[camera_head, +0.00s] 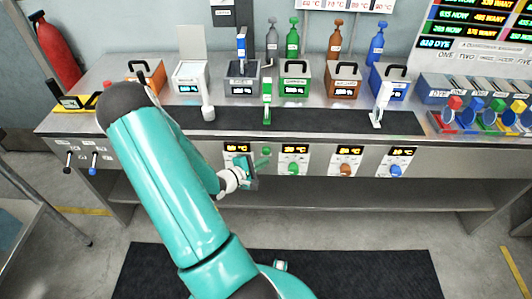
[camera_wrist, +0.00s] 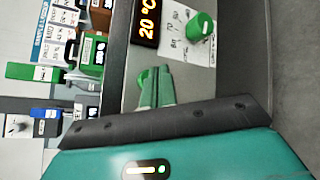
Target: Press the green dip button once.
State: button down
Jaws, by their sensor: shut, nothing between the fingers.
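The green dip button (camera_head: 266,151) is a round green knob on the bench's front panel, left of the green dial (camera_head: 293,168). In the wrist view the green button (camera_wrist: 145,76) shows just beyond my fingertips and is partly hidden by them. My gripper (camera_head: 252,165) is at the front panel, just below and left of the button. In the wrist view my gripper (camera_wrist: 160,80) is shut and empty, its fingertips pointing at the panel and overlapping the button. I cannot tell whether they touch it. The green dial also shows in the wrist view (camera_wrist: 201,26), beside a lit "20 °C" display (camera_wrist: 149,18).
On the bench stand a green bath (camera_head: 295,84), other coloured baths and an upright green-handled tool (camera_head: 267,100). Coloured cups (camera_head: 480,117) are at the right.

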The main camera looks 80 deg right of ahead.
jog(key=a, duration=0.2)
jog(key=s+a, duration=0.1)
jog(key=a, duration=0.1)
jog(key=shift+w, duration=0.1)
dwell(0.9)
jog(key=w+a+r+m+t+y, duration=0.2)
jog(key=w+a+r+y, duration=0.1)
jog(key=w+a+r, duration=0.5)
jog(key=w+a+r+m+t+y, duration=0.2)
jog(key=w+a+r+y, duration=0.1)
jog(key=w+a+r, duration=0.65)
jog(key=a+r+n+t+y, duration=0.2)
jog(key=a+r+t, duration=0.3)
jog(key=a, duration=0.8)
jog(key=a+r+n+t+y, duration=0.2)
jog(key=a+r+t+y, duration=0.2)
jog(key=a+r, duration=0.4)
jog(key=a+y, duration=0.1)
jog(key=a, duration=0.5)
jog(key=shift+r+t, duration=0.3)
jog(key=shift+t, duration=0.1)
